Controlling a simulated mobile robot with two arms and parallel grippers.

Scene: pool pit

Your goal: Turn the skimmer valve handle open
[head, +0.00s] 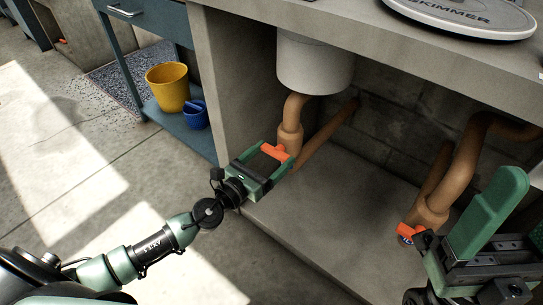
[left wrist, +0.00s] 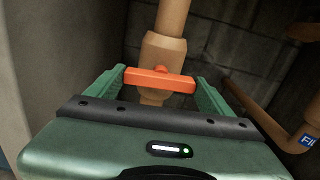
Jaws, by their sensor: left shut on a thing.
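The orange valve handle (head: 274,152) sits on a tan valve body (head: 290,140) in the pipe below a white cylinder. My left gripper (head: 268,163) is at this handle, with its green fingers on either side of it. In the left wrist view the handle (left wrist: 160,79) lies crosswise to the pipe, its ends at the inner faces of the two fingers (left wrist: 160,90). My left gripper is shut on it. My right gripper (head: 465,240) is at the lower right, near a second orange handle (head: 410,232); I cannot tell its opening.
A concrete counter (head: 400,45) overhangs the pipes, with a round SKIMMER lid (head: 470,12) on top. The white cylinder (head: 315,65) hangs beneath it. A second tan pipe (head: 460,170) stands at right. A yellow bucket (head: 168,88) and blue bucket (head: 196,116) stand on a shelf.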

